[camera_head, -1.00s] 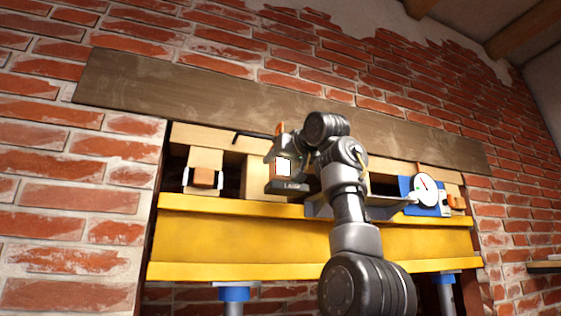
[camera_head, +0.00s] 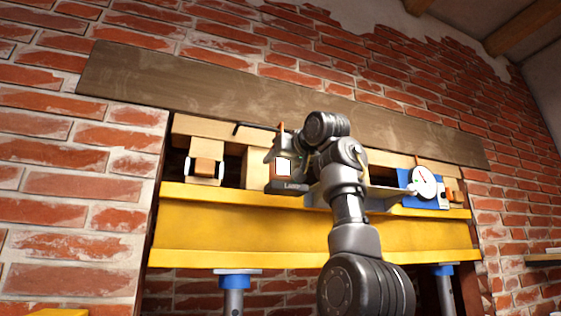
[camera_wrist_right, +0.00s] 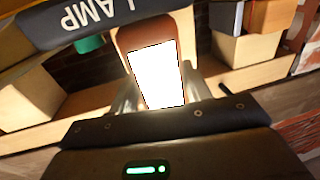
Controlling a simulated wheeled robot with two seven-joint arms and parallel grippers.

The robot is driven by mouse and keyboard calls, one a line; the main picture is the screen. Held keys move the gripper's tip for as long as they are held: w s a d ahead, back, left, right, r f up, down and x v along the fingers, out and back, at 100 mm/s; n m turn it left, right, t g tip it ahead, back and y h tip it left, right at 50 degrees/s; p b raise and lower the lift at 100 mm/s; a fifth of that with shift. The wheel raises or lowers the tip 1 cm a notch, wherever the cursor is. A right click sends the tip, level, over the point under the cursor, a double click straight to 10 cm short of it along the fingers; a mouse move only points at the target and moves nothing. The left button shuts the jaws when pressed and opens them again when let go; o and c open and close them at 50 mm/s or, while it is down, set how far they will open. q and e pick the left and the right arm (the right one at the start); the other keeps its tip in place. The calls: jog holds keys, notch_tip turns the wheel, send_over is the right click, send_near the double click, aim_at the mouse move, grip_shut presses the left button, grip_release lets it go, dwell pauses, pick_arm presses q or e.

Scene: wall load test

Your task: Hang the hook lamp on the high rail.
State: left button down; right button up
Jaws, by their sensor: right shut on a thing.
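My right gripper (camera_head: 284,168) is shut on the hook lamp, in front of the timber packing above the yellow beam. The lamp's bright white panel (camera_head: 283,168) faces me, above a dark base with a label. The wrist view shows the white panel (camera_wrist_right: 156,77) in a brown frame between the fingers, with the dark base (camera_wrist_right: 75,22) reading LAMP upside down. A thin black rod (camera_head: 255,128) runs left from the lamp's top; it may be the rail, and whether the lamp touches it I cannot tell. The lamp's hook is not clear. My left gripper is out of view.
A yellow beam (camera_head: 230,230) on blue-topped props (camera_head: 234,280) spans the wall opening. A grey-brown board (camera_head: 200,90) crosses above it. A white dial gauge (camera_head: 424,182) on a blue plate is right of my arm. A block with orange-brown front (camera_head: 203,168) stands left.

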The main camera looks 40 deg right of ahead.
dwell(0.3)
jog(key=o, duration=1.5)
jog(key=shift+s+a, duration=0.1)
jog(key=shift+c, duration=0.2)
jog(key=shift+f, duration=0.1)
jog(key=shift+s, duration=0.15)
jog(key=s+a+b, duration=0.1)
jog(key=s+b, duration=0.4)
jog(key=s, duration=0.5)
jog(key=shift+s+a, duration=0.15)
jog(key=shift+a, duration=0.25)
